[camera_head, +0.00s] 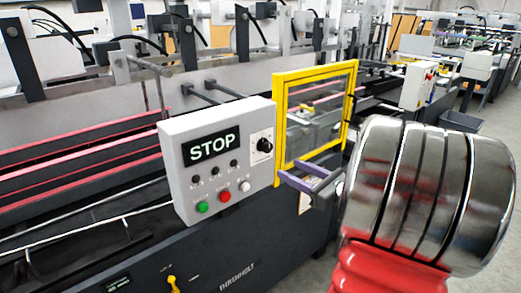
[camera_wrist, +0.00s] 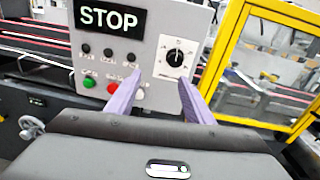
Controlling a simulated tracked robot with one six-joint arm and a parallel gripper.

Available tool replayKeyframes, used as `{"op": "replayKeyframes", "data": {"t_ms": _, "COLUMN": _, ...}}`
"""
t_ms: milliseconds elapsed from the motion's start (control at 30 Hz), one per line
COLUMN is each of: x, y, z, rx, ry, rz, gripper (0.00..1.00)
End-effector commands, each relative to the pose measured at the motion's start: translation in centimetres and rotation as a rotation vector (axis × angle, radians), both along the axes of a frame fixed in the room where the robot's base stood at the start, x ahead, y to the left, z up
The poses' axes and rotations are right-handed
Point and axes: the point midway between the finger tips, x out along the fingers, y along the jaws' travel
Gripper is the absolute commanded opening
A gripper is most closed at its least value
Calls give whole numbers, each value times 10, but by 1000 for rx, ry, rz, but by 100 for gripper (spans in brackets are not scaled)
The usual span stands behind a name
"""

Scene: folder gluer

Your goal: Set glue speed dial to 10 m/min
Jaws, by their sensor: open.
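The glue speed dial is a black rotary knob (camera_head: 264,145) on a white square plate at the right of the grey control box (camera_head: 177,150). In the wrist view the dial (camera_wrist: 175,57) has a white pointer mark and small scale marks around it, too small to read. The box's display (camera_head: 211,147) reads STOP. My gripper (camera_wrist: 158,82) is open, its two purple fingers reaching toward the panel below the dial, with nothing between them. In the head view my gripper (camera_head: 311,181) is right of the box, apart from the dial.
Below the display are several small black knobs, a green button (camera_head: 202,207), a red button (camera_head: 224,196) and a white button (camera_head: 245,185). A yellow-framed clear guard (camera_head: 278,130) stands just right of the box. Red belts (camera_head: 80,185) run to the left.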

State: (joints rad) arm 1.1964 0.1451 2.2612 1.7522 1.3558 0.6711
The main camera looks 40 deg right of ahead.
Motion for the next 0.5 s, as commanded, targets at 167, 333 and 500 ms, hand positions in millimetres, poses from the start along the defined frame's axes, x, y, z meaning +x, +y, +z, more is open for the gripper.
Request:
{"op": "replayKeyframes", "data": {"t_ms": 167, "x": -12, "y": -28, "z": 1, "rx": 54, "ry": -37, "rz": -71, "gripper": 47}}
{"op": "replayKeyframes", "data": {"t_ms": 333, "x": -11, "y": -28, "z": 1, "rx": 55, "ry": -38, "rz": -72, "gripper": 47}}
{"op": "replayKeyframes", "data": {"t_ms": 500, "x": -10, "y": -27, "z": 1, "rx": 53, "ry": -37, "rz": -70, "gripper": 47}}
